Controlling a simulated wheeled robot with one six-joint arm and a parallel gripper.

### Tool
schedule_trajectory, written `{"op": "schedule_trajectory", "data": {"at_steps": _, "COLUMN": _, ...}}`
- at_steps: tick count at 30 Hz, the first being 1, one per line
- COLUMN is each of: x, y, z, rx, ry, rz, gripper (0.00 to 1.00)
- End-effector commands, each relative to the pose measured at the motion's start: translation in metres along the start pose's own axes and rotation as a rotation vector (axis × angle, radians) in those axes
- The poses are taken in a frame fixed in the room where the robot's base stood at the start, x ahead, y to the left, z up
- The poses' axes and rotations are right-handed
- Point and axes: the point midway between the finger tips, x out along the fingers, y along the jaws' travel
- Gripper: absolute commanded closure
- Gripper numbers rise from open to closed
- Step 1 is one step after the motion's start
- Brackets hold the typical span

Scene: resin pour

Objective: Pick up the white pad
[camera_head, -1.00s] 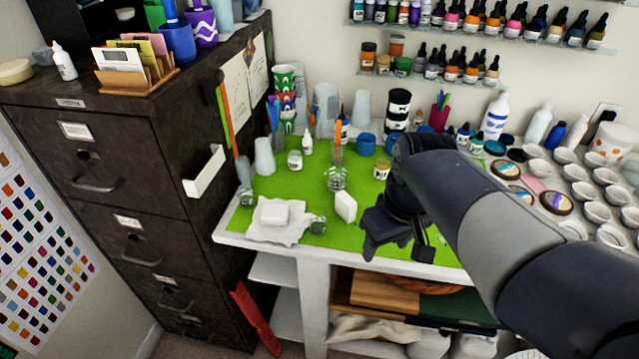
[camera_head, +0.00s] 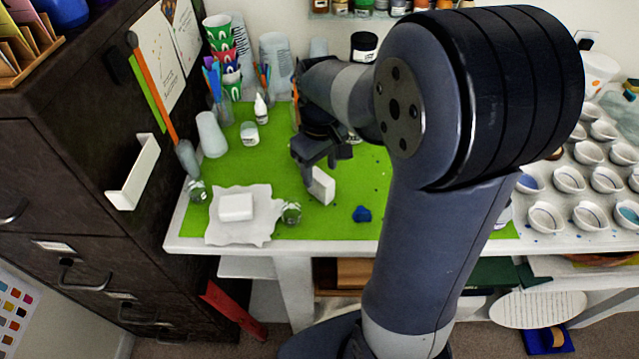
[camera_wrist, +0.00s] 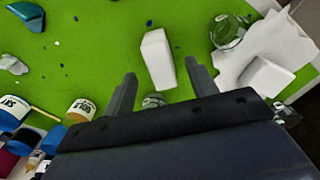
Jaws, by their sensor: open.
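A white block-like pad (camera_head: 321,186) stands on the green mat near its middle front. In the wrist view the same white pad (camera_wrist: 158,58) lies just beyond my fingertips, roughly between their lines. I cannot tell whether a finger touches the pad. A second white block (camera_head: 236,207) lies flat on a crumpled white cloth (camera_head: 222,235) to the left; it also shows in the wrist view (camera_wrist: 268,76).
Glass jars (camera_head: 291,213) and (camera_head: 197,191) flank the cloth. A blue lump (camera_head: 362,214) lies right of the pad on the green mat (camera_head: 330,222). Cups and small bottles stand behind. White bowls (camera_head: 568,179) fill the right side. A dark cabinet (camera_head: 95,160) borders the left.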

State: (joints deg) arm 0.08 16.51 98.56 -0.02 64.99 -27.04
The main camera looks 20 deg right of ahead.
Motion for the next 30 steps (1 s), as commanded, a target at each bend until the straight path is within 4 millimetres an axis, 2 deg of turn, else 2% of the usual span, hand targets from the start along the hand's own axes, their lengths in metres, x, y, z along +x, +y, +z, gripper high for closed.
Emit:
{"op": "schedule_trajectory", "data": {"at_steps": 10, "x": 0.045, "y": -0.001, "z": 0.002, "rx": 0.0, "ry": -0.002, "rz": -0.001, "gripper": 0.45}}
{"op": "schedule_trajectory", "data": {"at_steps": 14, "x": 0.052, "y": -0.001, "z": 0.002, "rx": 0.0, "ry": 0.0, "rz": 0.0, "gripper": 0.45}}
{"op": "schedule_trajectory", "data": {"at_steps": 20, "x": 0.052, "y": -0.001, "z": 0.002, "rx": 0.0, "ry": 0.001, "rz": 0.0, "gripper": 0.46}}
{"op": "schedule_trajectory", "data": {"at_steps": 30, "x": 0.052, "y": -0.001, "z": 0.002, "rx": 0.0, "ry": 0.001, "rz": 0.0, "gripper": 0.74}}
